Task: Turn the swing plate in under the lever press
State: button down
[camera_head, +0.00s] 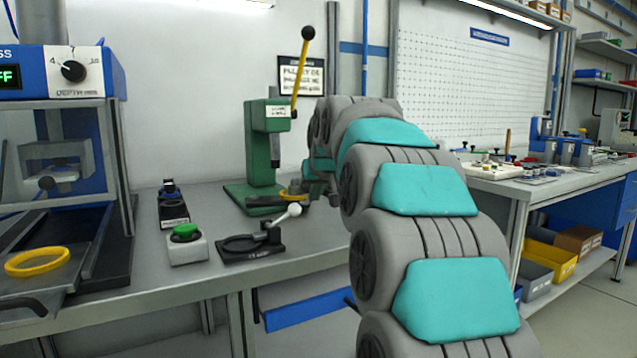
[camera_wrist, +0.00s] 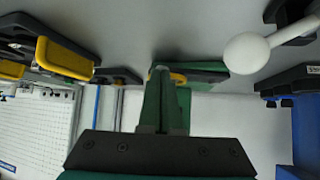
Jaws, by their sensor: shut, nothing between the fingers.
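The green lever press (camera_head: 262,145) stands at the back of the bench, its yellow lever (camera_head: 300,72) raised and tipped with a black ball. Low at its front right is a dark swing plate (camera_head: 264,203) with a yellow ring (camera_head: 292,194); how far it reaches under the ram is unclear. My gripper (camera_wrist: 163,72) is shut and empty, pointing toward the press base. In the wrist view, the yellow ring (camera_wrist: 178,78) and green base (camera_wrist: 205,66) show just beyond the fingertips; contact cannot be told. My arm hides much of the gripper in the head view.
In front of the press lies a black fixture (camera_head: 240,247) with a white ball handle (camera_head: 294,210); the ball also shows close in the wrist view (camera_wrist: 246,53). A green button box (camera_head: 187,243) and a blue machine (camera_head: 60,75) stand left.

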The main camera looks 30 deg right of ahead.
jog(key=shift+x, duration=1.1)
jog(key=w, duration=0.2)
jog(key=shift+w+d+r+p, duration=0.3)
jog(key=shift+r, duration=0.05)
jog(key=shift+w+d+r, duration=0.1)
jog(key=shift+w+r, duration=0.05)
jog(key=shift+w, duration=0.35)
jog(key=shift+d, duration=0.1)
